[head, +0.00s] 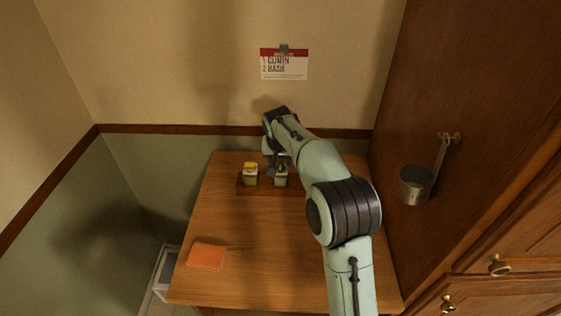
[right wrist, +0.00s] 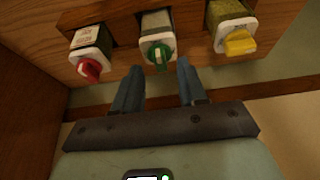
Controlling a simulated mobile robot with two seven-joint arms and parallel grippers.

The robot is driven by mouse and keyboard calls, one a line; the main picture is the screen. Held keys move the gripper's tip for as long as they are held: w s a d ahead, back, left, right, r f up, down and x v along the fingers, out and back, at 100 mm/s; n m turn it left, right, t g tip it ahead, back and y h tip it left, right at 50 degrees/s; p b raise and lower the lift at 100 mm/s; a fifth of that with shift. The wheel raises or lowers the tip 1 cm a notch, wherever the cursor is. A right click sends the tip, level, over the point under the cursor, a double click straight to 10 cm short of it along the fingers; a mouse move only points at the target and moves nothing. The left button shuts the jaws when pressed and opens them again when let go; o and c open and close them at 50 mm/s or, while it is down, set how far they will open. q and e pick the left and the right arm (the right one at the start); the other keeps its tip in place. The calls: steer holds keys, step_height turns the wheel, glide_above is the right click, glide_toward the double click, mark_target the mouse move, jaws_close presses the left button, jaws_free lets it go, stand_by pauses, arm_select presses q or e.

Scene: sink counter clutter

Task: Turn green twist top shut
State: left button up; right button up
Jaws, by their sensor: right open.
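The green twist top (right wrist: 159,56) sits on the front of the middle jar (right wrist: 157,22) in the right wrist view. Its raised grip stands nearly upright in that picture. My right gripper (right wrist: 157,72) is open, with one finger on each side just below the green top. I cannot tell whether the fingers touch it. In the head view my right gripper (head: 277,168) is over the middle jar (head: 281,180) and partly hides its top. My left gripper is not in view.
A jar with a red top (right wrist: 89,69) and one with a yellow top (right wrist: 240,42) flank the middle jar in the wooden rack (head: 241,186). An orange cloth (head: 206,256) lies at the table's front left. A metal cup (head: 415,186) hangs at right. A card (head: 284,66) is on the wall.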

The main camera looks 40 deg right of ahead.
steer(key=shift+x, duration=0.95)
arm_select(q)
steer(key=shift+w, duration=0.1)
arm_select(e)
steer(key=shift+c, duration=0.3)
jaws_close()
